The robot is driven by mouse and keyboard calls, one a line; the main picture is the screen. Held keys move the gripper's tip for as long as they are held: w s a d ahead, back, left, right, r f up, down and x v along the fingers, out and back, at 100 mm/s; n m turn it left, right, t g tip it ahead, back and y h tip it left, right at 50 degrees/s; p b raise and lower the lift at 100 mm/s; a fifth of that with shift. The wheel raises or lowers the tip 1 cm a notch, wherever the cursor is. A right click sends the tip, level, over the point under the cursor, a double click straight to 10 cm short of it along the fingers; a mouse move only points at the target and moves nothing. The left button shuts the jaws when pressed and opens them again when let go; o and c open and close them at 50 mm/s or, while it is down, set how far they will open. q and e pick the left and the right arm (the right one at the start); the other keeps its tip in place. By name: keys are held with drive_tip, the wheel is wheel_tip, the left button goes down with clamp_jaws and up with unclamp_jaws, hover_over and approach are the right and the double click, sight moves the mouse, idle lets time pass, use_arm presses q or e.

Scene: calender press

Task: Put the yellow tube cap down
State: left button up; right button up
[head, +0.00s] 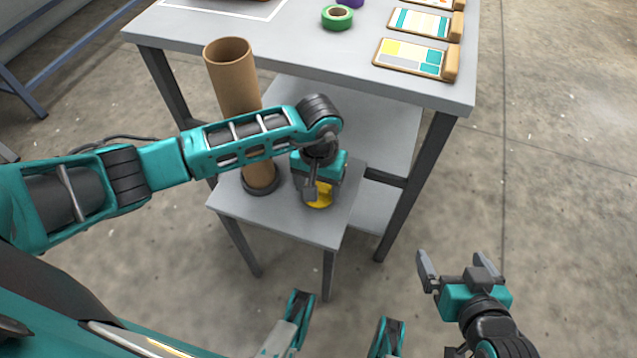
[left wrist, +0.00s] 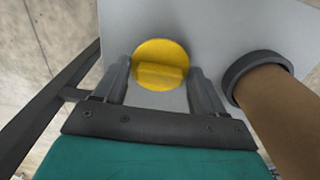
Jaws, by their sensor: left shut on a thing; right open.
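The yellow tube cap (head: 321,195) is a round disc with a raised grip bar. It is at the small grey stand (head: 284,222), to the right of the brown cardboard tube (head: 232,80). My left gripper (head: 312,190) is over it and shut on it. In the left wrist view the cap (left wrist: 160,58) lies between the two fingers (left wrist: 163,82), over the grey stand top; I cannot tell whether it touches the surface. My right gripper (head: 460,272) is open and empty, over the floor at the lower right.
The tube stands in a dark ring (left wrist: 258,72) on the stand, close beside my left gripper. A larger grey table (head: 300,45) behind holds a green tape roll (head: 337,17) and sample boards (head: 410,58). The floor at right is clear.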

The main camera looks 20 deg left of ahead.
use_arm(q)
drive_tip(key=o, duration=0.5)
drive_tip(key=shift+f, duration=0.2)
drive_tip(key=o, duration=0.4)
drive_tip(key=shift+o, duration=0.2)
drive_tip(key=shift+r, duration=0.1)
